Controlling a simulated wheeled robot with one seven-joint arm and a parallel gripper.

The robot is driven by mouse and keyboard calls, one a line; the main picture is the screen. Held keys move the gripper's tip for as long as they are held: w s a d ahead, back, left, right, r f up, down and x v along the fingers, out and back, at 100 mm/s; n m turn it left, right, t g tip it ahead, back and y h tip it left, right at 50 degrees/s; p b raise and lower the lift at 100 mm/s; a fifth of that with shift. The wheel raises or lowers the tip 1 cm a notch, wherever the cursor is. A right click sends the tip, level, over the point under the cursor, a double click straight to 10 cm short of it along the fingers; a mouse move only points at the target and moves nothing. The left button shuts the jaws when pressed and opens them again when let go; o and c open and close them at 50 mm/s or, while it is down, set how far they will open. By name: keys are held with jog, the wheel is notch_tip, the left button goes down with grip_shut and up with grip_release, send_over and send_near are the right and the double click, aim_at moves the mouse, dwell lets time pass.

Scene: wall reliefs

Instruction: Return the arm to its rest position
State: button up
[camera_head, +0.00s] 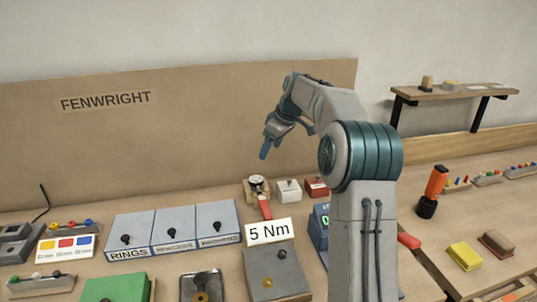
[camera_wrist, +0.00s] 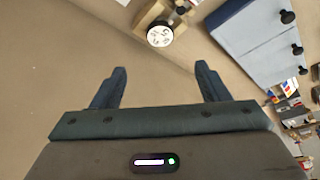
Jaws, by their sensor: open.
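My arm rises in the head view and bends over the bench, with my gripper (camera_head: 264,153) pointing down and empty in front of the brown backboard. In the wrist view my gripper (camera_wrist: 161,82) shows two blue fingers spread wide apart with nothing between them. Below it in the head view stands a small wooden device with a round dial (camera_head: 257,183); its dial also shows at the top of the wrist view (camera_wrist: 160,34). The fingers are apart from it.
Grey-blue boxes with black knobs, one labelled RINGS (camera_head: 130,236), stand left of the arm. A "5 Nm" sign (camera_head: 269,232) is near the arm. An orange-handled tool (camera_head: 436,182), a yellow block (camera_head: 465,256) and a wall shelf (camera_head: 455,90) are at the right.

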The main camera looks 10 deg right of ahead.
dwell(0.3)
jog(key=s+a+r+m+h, duration=0.1)
jog(key=s+a+m, duration=0.1)
jog(key=s, duration=0.8)
jog(key=s+a+m+h, duration=0.2)
jog(key=s+a+m, duration=0.1)
jog(key=s, duration=0.7)
jog(key=s+f+m, duration=0.2)
jog(key=s+f, duration=0.2)
jog(key=s, duration=0.6)
jog(key=s+f+m, duration=0.2)
jog(key=s+f, duration=0.1)
jog(key=s, duration=0.6)
jog(key=shift+s+d+f, duration=0.3)
jog(key=shift+s+f, duration=0.05)
jog(key=shift+f, duration=0.05)
